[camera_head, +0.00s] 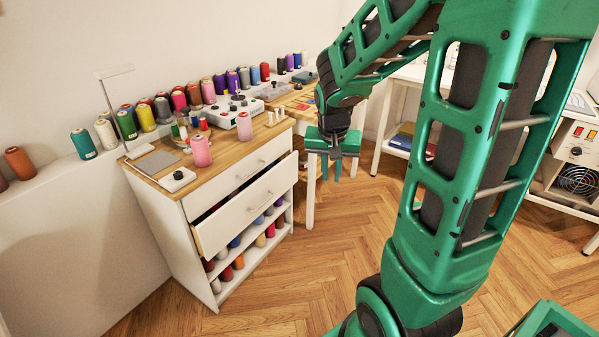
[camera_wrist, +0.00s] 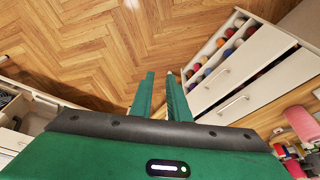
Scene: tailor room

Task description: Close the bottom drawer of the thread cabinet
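The white thread cabinet (camera_head: 163,222) stands at the left with a wooden top. Its bottom drawer (camera_head: 247,204) is pulled partly out, with a dark gap above its front panel. The drawer above it is shut. In the wrist view the bottom drawer (camera_wrist: 240,68) shows at the right, with its handle facing the gripper side. My gripper (camera_head: 331,170) hangs to the right of the cabinet, apart from the drawer front. Its two green fingers (camera_wrist: 160,86) point down with a gap between them and nothing held.
Open shelves under the drawer hold several thread spools (camera_head: 236,262). More spools and a scale (camera_head: 232,112) stand on the cabinet top. A wooden table (camera_head: 290,100) and a white table leg (camera_head: 311,190) are behind the gripper. The wood floor (camera_head: 330,250) in front is clear.

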